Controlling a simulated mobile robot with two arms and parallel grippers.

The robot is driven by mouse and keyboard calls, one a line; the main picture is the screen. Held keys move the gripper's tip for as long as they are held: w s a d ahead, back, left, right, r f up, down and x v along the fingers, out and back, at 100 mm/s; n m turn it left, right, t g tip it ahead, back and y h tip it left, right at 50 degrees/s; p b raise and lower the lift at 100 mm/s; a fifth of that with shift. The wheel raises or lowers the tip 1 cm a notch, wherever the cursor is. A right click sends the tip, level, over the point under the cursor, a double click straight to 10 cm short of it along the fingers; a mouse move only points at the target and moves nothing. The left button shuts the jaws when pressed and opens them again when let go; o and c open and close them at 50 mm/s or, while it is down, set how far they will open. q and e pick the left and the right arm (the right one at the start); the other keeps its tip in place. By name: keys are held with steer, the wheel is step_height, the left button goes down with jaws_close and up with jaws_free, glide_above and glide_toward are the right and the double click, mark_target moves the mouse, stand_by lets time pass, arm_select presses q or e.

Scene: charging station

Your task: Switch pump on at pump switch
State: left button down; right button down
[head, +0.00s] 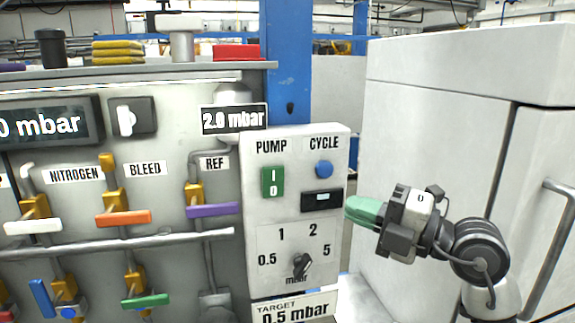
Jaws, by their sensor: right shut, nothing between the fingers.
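The pump switch (272,182) is a green rocker marked I and 0 under the PUMP label on a light control box (249,235). My right gripper (350,208) comes in from the right with green fingertips closed together and nothing held. Its tips are near the right edge of the box, to the right of the switch and a little lower, apart from the switch. A blue CYCLE button (324,169) and a small dark display (322,200) lie between them. My left gripper is not in the view.
A mbar selector knob (301,265) sits low on the box. To the left is a panel with NITROGEN, BLEED and REF valves, including the purple handle (212,210). A white cabinet (435,110) with a grey handle (550,240) stands at right.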

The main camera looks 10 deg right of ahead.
steer(key=shift+s+a+r, duration=0.1)
steer(key=shift+s+r, duration=0.15)
steer(key=shift+r, duration=0.15)
steer(key=p, duration=0.5)
glide_toward(277, 169)
steer(key=shift+x, duration=3.25)
